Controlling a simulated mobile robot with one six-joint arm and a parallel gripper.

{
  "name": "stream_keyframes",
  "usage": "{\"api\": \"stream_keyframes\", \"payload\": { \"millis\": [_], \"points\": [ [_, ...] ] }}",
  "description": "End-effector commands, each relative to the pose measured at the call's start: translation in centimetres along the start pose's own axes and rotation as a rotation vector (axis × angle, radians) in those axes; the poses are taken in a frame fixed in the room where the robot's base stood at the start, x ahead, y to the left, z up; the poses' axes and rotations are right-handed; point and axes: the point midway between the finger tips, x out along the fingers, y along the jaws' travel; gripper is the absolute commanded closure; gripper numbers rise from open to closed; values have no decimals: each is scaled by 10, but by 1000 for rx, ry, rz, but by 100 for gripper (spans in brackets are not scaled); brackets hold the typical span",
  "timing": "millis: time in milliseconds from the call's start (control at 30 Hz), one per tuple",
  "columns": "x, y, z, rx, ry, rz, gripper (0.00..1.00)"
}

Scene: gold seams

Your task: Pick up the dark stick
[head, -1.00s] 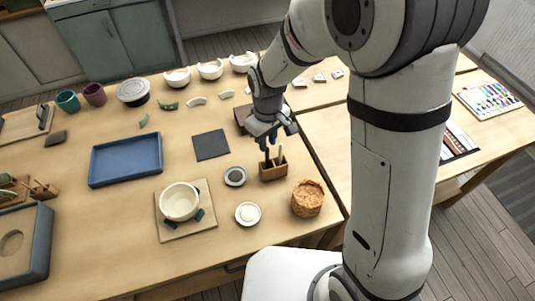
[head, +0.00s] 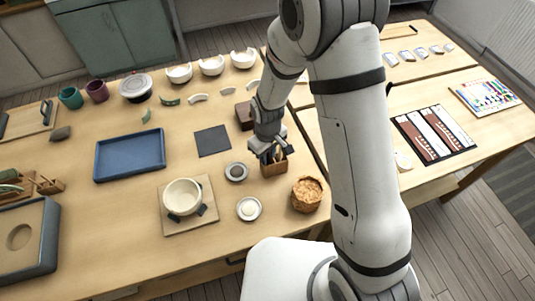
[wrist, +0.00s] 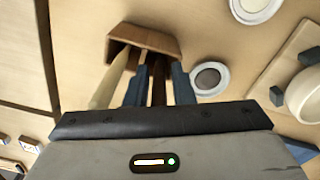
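The dark stick (wrist: 158,88) stands in a small brown wooden holder (wrist: 150,38), which also shows in the head view (head: 275,169). In the wrist view my gripper (wrist: 160,70) has its two blue-grey fingers on either side of the dark stick, with a gap showing between them. It looks open, and the stick's lower end is hidden in the holder. In the head view my gripper (head: 271,155) is right over the holder and hides most of the dark stick. A pale stick (wrist: 112,82) leans in the same holder, just outside the left finger.
A woven basket (head: 307,194) stands close to the right of the holder. Small round dishes (head: 236,171) (head: 249,208) lie to its left. A cream pot (head: 182,196) on a board and a blue tray (head: 130,155) are farther left. A dark square mat (head: 212,141) lies behind.

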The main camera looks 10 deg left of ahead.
Motion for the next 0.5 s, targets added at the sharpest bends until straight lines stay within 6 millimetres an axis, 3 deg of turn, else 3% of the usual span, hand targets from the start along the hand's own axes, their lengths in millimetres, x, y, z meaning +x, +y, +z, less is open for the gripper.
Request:
{"api": "stream_keyframes", "payload": {
  "millis": [67, 333, 500],
  "points": [
    [0, 0, 0, 0, 0, 0, 78],
    [0, 1, 0, 1, 0, 0, 99],
    [0, 1, 1, 1, 0, 0, 100]
  ]
}}
